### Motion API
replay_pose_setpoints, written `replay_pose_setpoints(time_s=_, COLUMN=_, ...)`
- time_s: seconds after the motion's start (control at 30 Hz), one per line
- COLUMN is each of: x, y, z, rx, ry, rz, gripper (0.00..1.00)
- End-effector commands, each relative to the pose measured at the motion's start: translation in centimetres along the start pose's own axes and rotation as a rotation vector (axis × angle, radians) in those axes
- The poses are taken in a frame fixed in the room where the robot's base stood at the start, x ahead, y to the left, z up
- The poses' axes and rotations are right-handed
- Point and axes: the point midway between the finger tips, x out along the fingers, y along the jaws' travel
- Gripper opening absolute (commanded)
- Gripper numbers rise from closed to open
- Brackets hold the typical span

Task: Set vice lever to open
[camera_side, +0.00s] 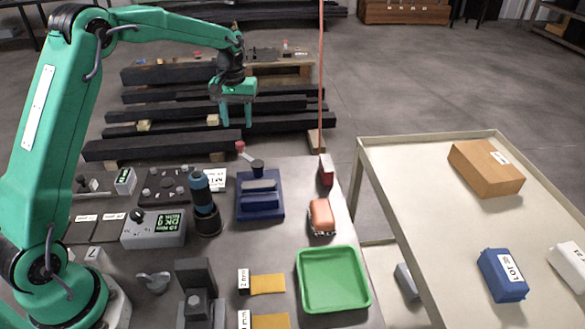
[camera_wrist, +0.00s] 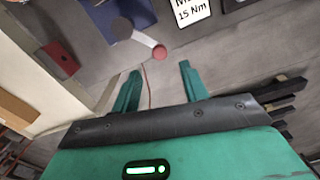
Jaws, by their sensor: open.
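The vice (camera_side: 260,205) is a blue block with pale jaws near the bench's back edge; part of it shows at the top of the wrist view (camera_wrist: 118,12). Its lever (camera_wrist: 142,40) runs from a dark round pivot to a red ball end (camera_wrist: 160,52). In the side view the red ball (camera_side: 240,146) points back and left, past the bench edge. My gripper (camera_side: 235,119) is open and empty, hanging beyond the lever. In the wrist view the red ball lies just ahead of the gap between my fingertips (camera_wrist: 159,72), not between them.
A dark blue-banded cylinder (camera_side: 203,200) stands left of the vice. A red block (camera_side: 326,170) and an orange-topped item (camera_side: 321,217) lie to its right. A green tray (camera_side: 333,280) is at the front. Dark beams (camera_side: 200,145) lie beyond the bench.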

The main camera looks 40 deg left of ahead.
Motion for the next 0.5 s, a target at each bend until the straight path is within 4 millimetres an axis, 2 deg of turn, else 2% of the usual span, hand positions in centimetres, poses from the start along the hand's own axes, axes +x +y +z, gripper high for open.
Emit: replay_pose_setpoints(time_s=0.5, x=5.8, y=0.0, z=0.1, rx=0.0, ry=-0.002, rz=-0.001, gripper=0.44)
